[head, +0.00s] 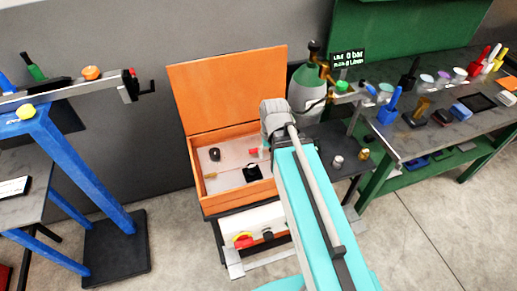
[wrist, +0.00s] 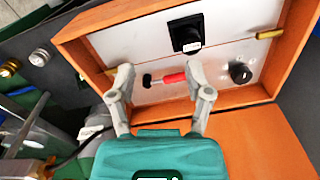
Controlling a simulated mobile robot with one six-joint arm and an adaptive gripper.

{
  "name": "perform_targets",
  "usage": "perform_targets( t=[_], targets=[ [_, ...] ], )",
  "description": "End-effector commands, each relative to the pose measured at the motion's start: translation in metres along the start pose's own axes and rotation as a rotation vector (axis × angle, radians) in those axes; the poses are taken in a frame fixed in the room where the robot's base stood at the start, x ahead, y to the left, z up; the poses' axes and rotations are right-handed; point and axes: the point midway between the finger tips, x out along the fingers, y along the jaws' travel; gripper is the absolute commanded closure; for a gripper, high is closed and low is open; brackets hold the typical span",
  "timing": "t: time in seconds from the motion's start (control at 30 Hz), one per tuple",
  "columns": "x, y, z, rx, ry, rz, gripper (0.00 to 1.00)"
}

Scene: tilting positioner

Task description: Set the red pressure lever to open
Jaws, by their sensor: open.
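The red pressure lever (wrist: 172,79) shows in the wrist view on the pale panel inside an orange box. Its red grip points right and a dark end lies to the left. In the head view its red part (head: 253,151) shows just left of my arm. My gripper (wrist: 160,72) is open and empty, with one finger on each side of the lever in the wrist view. I cannot tell whether the fingers are at the lever's height or above it. In the head view my wrist hides the fingers. The panel's markings are too small to read.
The orange box (head: 206,198) has its lid (head: 230,90) raised. A black knob (wrist: 240,72), a black switch (wrist: 186,33) and a brass piece (wrist: 270,33) share the panel. A gas cylinder (head: 305,92) and green workbench stand right; a blue stand (head: 80,170) stands left.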

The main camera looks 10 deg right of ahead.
Motion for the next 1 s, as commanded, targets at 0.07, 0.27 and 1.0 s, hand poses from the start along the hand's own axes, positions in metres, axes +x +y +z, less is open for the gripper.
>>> perform_targets(
  t=[0.07, 0.27, 1.0],
  targets=[
    [0.004, 0.001, -0.012, 0.081, 0.001, -0.026, 0.35],
    [0.011, 0.005, -0.043, 0.379, -0.009, -0.118, 0.35],
    [0.017, 0.032, -0.133, 1.295, -0.175, -0.398, 0.35]
  ],
)
